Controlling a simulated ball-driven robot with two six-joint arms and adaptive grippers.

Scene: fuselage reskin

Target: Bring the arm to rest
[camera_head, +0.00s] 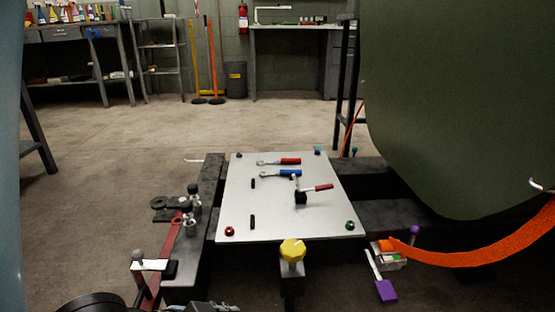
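Neither of my grippers can be made out in the head view. A dark rounded part at the bottom left edge may belong to my arm, but I cannot tell. A pale metal plate (260,205) lies on a dark frame in the middle. On it lie a red-handled tool (288,161), a blue-handled tool (287,173) and a toggle clamp with a red handle (318,189). A yellow knob (292,250) stands at the plate's front edge.
A large dark green panel (450,100) fills the right. An orange strap (480,251) curves below it towards a small box (390,258). A red bar (170,240) and metal fittings (190,215) sit left of the plate. Open floor (230,125) lies behind, before the benches (300,27).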

